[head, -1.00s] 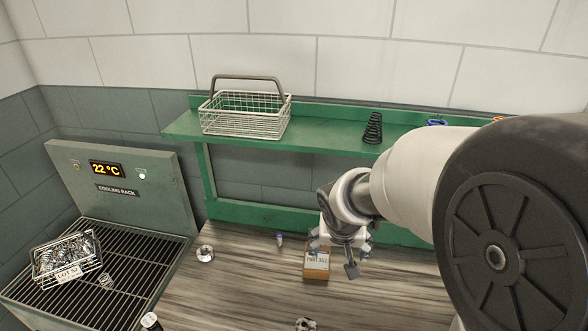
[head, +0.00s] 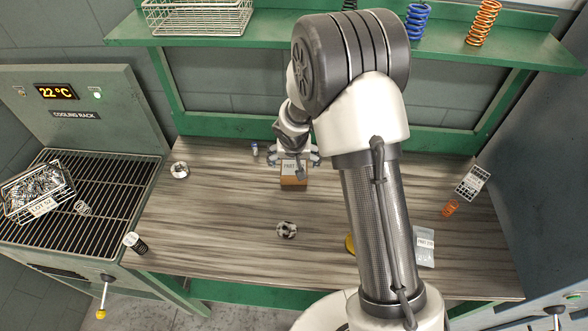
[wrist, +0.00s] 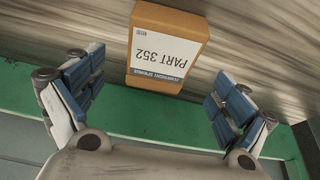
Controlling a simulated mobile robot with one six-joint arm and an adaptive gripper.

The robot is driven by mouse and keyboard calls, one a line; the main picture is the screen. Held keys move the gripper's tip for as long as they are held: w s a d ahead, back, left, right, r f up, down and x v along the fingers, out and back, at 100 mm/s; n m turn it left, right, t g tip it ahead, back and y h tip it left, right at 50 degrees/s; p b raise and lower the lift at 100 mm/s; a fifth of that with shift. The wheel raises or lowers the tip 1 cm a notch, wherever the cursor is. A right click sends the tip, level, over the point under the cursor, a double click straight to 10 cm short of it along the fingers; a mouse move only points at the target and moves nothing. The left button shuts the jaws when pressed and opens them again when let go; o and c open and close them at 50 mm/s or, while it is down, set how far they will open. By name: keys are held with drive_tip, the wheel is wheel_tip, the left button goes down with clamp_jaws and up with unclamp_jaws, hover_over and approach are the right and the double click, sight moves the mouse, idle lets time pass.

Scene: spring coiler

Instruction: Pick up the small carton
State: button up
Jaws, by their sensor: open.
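The small carton is a brown box (head: 293,182) with a white "PART 352" label, standing on the wood-grain bench near its back edge. It also shows in the wrist view (wrist: 150,74), upside down, just beyond the fingers. My gripper (head: 294,160) is open, with its two fingers spread to either side of the carton in the head view. In the wrist view my gripper (wrist: 157,92) has an empty space between its blue-padded fingers, and the carton lies ahead of that gap. I cannot tell any contact. My gripper hides part of the carton's back.
A green shelf (head: 300,36) runs behind the bench with a wire basket (head: 197,16) and springs on it. A metal nut-like part (head: 287,230) lies in front of the carton, another (head: 180,170) left.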

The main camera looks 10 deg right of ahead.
sight(294, 163)
drive_tip(key=shift+w+b+x, duration=0.15)
drive_tip(key=shift+b+x, duration=0.05)
drive_tip(key=shift+x, duration=1.3)
drive_tip(key=shift+w+b+x, duration=0.1)
drive_tip(key=shift+b+x, duration=0.1)
drive_tip(key=shift+x, duration=1.3)
drive_tip(key=shift+r, duration=0.1)
drive_tip(key=c, duration=1.4)
